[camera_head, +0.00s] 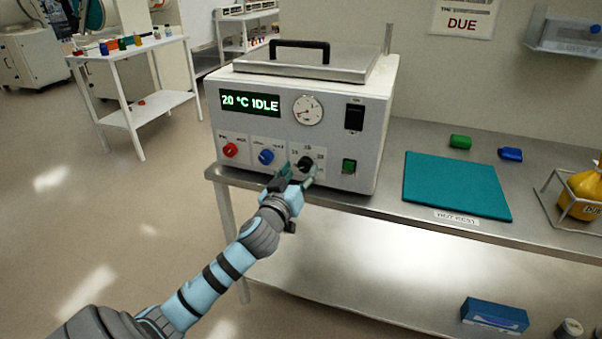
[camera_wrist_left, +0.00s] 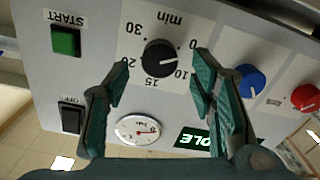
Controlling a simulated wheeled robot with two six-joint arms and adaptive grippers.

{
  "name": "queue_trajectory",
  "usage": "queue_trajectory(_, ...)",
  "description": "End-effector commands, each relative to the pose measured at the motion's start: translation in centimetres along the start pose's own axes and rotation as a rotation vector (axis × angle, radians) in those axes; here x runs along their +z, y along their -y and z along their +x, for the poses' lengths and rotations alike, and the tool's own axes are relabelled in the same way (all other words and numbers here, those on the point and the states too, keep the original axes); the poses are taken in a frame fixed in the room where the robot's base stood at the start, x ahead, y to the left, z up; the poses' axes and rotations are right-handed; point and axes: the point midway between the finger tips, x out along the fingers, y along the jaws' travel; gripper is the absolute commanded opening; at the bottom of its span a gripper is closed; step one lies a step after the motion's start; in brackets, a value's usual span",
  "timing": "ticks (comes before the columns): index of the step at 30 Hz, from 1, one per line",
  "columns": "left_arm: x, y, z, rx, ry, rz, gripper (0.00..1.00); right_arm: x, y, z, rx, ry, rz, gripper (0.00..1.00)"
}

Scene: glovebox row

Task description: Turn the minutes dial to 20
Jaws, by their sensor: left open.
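The minutes dial (camera_head: 306,163) is a black round knob on the lower front of a white machine (camera_head: 370,150). In the left wrist view the dial (camera_wrist_left: 159,57) appears upside down, with the marks 0, 10, 15, 20 and 30 and the word min around it. Its pale pointer line seems to lie near the 10, but it is small. My left gripper (camera_head: 297,173) is open in front of the dial. In the wrist view its two green-padded fingers stand on either side of the knob, apart from it. My right gripper is out of view.
A blue knob (camera_head: 266,157) and a red knob (camera_head: 230,149) sit left of the dial. A green START button (camera_head: 349,166) is at its right, below a black switch (camera_head: 354,117). The display (camera_head: 250,103) reads 20 °C IDLE. A teal mat (camera_head: 457,186) lies on the bench.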

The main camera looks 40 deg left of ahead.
Motion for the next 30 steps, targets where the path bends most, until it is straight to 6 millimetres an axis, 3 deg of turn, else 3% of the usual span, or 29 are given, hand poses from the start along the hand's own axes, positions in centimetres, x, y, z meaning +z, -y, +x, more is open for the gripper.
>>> queue_trajectory(4,0.0,0.0,1.5,0.0,0.0,-0.002,0.51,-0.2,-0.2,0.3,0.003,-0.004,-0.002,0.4)
queue_trajectory(12,0.0,-0.1,1.7,0.002,0.001,0.0,0.49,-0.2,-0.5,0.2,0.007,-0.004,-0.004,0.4)
queue_trajectory(21,0.0,0.0,1.7,0.001,0.001,0.0,0.02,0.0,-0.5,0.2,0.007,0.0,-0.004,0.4)
queue_trajectory(30,0.0,-0.1,1.7,0.001,0.001,0.027,0.03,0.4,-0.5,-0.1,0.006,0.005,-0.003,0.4)
